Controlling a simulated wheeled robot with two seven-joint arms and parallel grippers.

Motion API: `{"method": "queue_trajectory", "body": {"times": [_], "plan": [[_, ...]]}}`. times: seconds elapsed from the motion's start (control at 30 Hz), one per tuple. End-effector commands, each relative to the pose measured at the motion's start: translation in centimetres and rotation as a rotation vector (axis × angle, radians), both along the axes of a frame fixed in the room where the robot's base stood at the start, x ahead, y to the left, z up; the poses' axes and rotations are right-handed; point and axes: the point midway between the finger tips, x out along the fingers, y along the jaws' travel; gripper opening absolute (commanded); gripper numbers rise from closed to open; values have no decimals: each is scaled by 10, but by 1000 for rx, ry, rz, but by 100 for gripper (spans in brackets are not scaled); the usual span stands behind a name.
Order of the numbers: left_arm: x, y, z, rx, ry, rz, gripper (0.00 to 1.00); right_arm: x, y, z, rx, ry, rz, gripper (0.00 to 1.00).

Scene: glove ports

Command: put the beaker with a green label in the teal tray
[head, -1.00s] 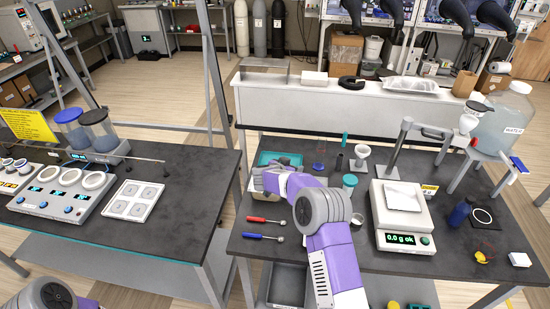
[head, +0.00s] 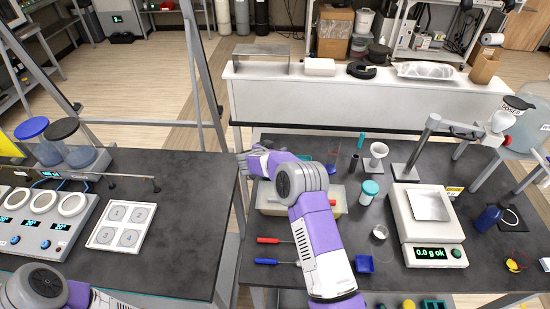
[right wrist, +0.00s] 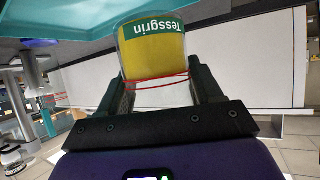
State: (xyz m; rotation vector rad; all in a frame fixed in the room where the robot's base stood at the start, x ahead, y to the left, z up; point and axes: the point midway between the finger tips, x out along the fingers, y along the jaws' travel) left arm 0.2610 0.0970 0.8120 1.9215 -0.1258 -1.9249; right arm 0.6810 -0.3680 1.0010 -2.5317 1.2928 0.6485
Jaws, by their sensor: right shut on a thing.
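My right gripper (head: 243,163) is at the left edge of the right-hand table in the head view. The right wrist view shows its jaws (right wrist: 165,97) shut on a clear beaker (right wrist: 155,55) with yellow contents, red lines and a green label. The label's lettering appears upside down there. In the head view I cannot make out the beaker. A small teal part of the tray (head: 304,157) shows behind my right forearm; the rest is hidden. A teal surface (right wrist: 70,20) fills the upper left of the right wrist view. My left gripper is out of view.
A pale bin (head: 340,203) sits beside my right forearm. Red (head: 275,240) and blue (head: 275,262) handled tools lie nearer. A teal-lidded jar (head: 370,190), funnel stand (head: 376,156) and scale (head: 427,225) stand to the right. A gap separates the two dark tables.

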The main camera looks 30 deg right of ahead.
Motion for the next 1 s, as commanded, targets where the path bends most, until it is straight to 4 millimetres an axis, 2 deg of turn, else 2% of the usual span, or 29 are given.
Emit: {"method": "queue_trajectory", "body": {"times": [0.17,0.37,0.73,0.77,0.9,1.0], "plan": [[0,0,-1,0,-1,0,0,0,0,-13,-1,-1,0,30],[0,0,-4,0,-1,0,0,0,0,-40,0,-1,0,30],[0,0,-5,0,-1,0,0,0,0,-45,-1,-2,0,30],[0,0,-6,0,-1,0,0,0,0,-46,0,-2,0,66],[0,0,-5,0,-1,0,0,0,0,-45,0,-2,0,88],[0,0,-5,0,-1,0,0,0,0,-45,0,-2,0,90]]}}
